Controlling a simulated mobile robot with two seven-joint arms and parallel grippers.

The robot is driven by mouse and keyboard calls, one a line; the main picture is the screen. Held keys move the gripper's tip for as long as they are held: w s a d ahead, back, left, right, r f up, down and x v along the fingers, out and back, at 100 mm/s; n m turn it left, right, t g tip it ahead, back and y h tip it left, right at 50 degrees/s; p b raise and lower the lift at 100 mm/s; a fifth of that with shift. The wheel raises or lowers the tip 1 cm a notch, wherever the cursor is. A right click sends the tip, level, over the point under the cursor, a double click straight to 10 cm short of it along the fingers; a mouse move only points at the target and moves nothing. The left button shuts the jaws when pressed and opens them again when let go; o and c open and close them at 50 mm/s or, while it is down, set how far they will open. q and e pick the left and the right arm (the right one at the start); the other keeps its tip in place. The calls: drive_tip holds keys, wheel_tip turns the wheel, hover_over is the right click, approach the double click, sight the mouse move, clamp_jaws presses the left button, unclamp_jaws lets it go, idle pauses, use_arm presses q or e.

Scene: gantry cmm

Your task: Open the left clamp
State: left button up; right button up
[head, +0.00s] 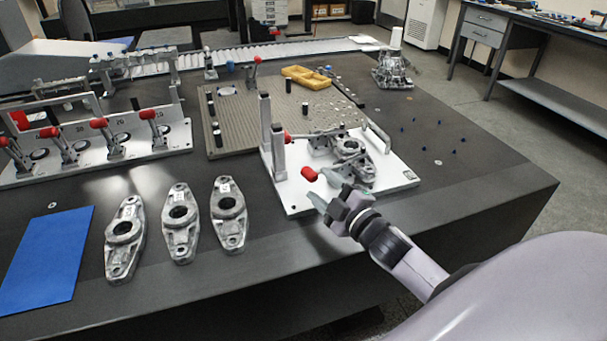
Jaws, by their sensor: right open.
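A white fixture plate (402,177) holds a grey metal casting (352,152). Two toggle clamps with red grips show on the plate. One red grip (309,174) is low at the near side, just beyond my right gripper (328,197). The other red grip (287,137) is farther back, beside a grey post. I cannot tell from this view whether either clamp presses on the casting. My right gripper is open and empty at the plate's front edge, its fingers pointing toward the near red grip. I cannot tell whether they touch it. My left gripper is not in view.
Three loose castings (180,222) lie on the dark table, left of the plate. A blue mat (47,258) is at far left. A clamp rack (95,150) with several red handles stands behind them. A perforated plate (235,140) with a yellow tray (306,77) lies behind the fixture.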

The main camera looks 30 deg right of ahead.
sight(314, 179)
drive_tip(key=shift+w+a, duration=0.1)
drive_tip(key=shift+w, duration=2.7)
clamp_jaws()
